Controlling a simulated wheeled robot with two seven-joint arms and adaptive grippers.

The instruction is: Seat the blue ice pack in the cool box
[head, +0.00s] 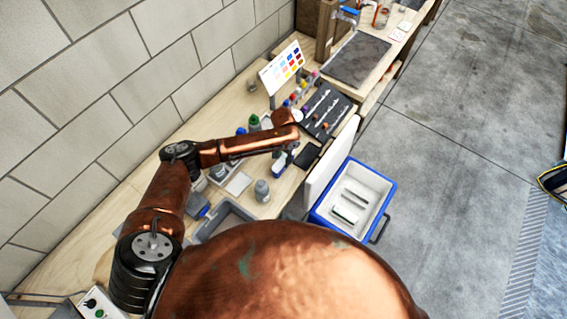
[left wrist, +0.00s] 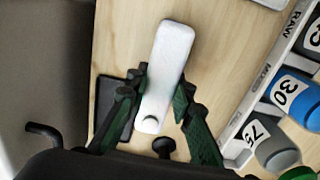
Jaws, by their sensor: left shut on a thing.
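My left gripper (head: 287,147) is over the workbench, to the left of the cool box (head: 379,177). In the left wrist view its two fingers (left wrist: 164,90) are shut on a pale, rounded slab, which I take for the blue ice pack (left wrist: 167,60). Its white face shows there. In the head view a blue and white part of the pack (head: 280,163) shows just below the gripper. My right gripper is not in view.
The white lid (head: 331,168) stands upright between bench and box. A dark flat pad (head: 307,156) lies near the bench edge. In the left wrist view, numbered bottles (left wrist: 290,95) stand in a white rack at the right.

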